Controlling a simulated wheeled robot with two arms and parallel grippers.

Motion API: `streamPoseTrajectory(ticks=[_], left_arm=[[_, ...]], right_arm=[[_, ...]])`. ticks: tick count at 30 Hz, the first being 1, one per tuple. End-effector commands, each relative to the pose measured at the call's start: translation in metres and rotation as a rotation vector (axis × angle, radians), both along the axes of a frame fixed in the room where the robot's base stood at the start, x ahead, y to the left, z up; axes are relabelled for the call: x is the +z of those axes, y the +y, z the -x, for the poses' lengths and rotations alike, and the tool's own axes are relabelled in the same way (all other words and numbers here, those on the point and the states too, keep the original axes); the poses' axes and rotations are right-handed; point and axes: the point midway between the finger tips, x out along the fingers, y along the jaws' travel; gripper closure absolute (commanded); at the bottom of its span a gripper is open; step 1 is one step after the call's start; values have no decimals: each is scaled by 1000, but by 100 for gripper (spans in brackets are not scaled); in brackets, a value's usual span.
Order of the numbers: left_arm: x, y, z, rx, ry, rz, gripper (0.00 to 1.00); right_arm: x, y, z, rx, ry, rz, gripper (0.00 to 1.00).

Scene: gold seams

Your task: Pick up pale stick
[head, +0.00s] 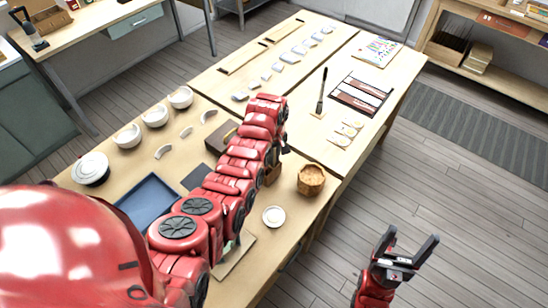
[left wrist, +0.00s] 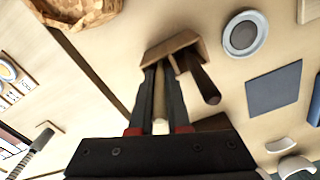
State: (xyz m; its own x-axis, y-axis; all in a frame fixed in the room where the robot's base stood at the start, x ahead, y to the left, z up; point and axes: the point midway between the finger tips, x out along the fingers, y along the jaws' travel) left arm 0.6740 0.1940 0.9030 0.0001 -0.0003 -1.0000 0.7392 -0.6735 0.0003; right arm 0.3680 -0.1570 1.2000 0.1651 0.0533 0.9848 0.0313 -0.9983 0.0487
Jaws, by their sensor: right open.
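The pale stick (left wrist: 160,100) stands in a small wooden holder (left wrist: 180,46) in the left wrist view. The fingers of my left gripper (left wrist: 160,92) lie along both sides of it, close against it. A dark brown stick (left wrist: 205,85) stands in the same holder, just right of the fingers. In the head view, my left arm hides the stick and most of the holder (head: 272,173). My right gripper (head: 408,248) is open and empty, over the floor right of the table.
A woven basket (head: 311,180) and a small white dish (head: 273,216) stand near the holder on the table. A blue tray (head: 150,203), a dark mat (left wrist: 274,88) and white bowls (head: 180,97) are left of my arm. An upright dark brush (head: 322,92) stands further back.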

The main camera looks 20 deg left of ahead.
Motion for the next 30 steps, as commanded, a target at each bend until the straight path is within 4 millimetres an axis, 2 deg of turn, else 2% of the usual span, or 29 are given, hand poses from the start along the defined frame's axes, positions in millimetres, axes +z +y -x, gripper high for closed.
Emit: streamPoseTrajectory(ticks=[14, 20, 26, 30], left_arm=[[0, 0, 0, 0, 0, 0, 100], [6, 0, -1, 0, -1, 0, 100], [26, 0, -1, -1, -3, 0, 100], [53, 0, -2, -2, -8, 0, 100]], right_arm=[[0, 0, 0, 0, 0, 0, 24], [-5, 0, 0, 0, 0, 0, 24], [-17, 0, 0, 0, 0, 0, 24], [-26, 0, 0, 0, 0, 0, 24]])
